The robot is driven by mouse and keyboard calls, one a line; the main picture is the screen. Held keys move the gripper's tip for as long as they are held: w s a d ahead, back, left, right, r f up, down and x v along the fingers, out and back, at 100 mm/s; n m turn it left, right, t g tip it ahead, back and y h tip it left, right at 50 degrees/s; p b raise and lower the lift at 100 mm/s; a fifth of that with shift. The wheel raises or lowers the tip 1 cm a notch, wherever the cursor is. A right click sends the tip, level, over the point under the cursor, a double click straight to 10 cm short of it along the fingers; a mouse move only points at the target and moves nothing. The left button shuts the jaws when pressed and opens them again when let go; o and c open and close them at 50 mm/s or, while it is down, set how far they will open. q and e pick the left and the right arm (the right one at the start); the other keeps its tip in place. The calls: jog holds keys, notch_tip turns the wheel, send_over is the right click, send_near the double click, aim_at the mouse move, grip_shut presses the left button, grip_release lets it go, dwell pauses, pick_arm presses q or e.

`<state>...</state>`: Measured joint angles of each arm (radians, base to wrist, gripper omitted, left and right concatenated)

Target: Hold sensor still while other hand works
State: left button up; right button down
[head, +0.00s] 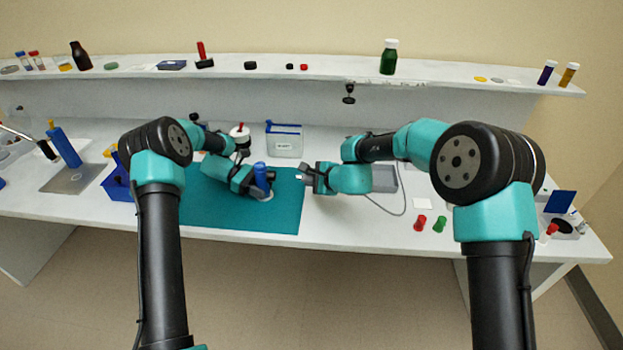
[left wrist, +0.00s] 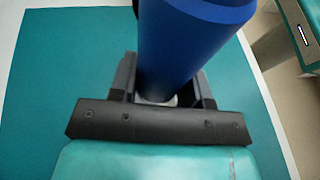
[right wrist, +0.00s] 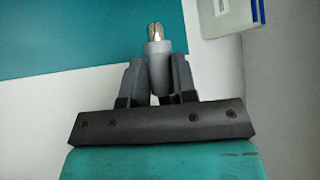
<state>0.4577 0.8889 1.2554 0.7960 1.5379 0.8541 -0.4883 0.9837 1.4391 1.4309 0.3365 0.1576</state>
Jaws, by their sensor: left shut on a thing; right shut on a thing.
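The sensor is a blue cylinder (head: 261,173) over the right part of the teal mat (head: 225,212). My left gripper (head: 258,187) is shut on its lower part. The left wrist view shows the blue body (left wrist: 192,50) standing up between the fingers; its lower end is mostly hidden. My right gripper (head: 309,178) is shut on a grey cable connector with a metal tip (right wrist: 155,54), just right of the mat. The tip points left toward the sensor, with a gap between them.
A grey cable (head: 388,211) curves from a grey box (head: 384,178) behind my right arm. A clear tub with a blue rim (head: 285,146) stands behind the mat. A red (head: 420,222) and a green piece (head: 439,224) lie at right. A blue bin (head: 117,187) stands at left.

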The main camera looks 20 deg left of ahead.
jog(key=shift+r, duration=0.15)
jog(key=shift+r, duration=3.4)
pick_arm(q)
jog(key=o, duration=1.3)
jog(key=shift+a, duration=0.1)
jog(key=v, duration=1.1)
jog(key=shift+a+r, duration=0.15)
jog(key=shift+a, duration=0.25)
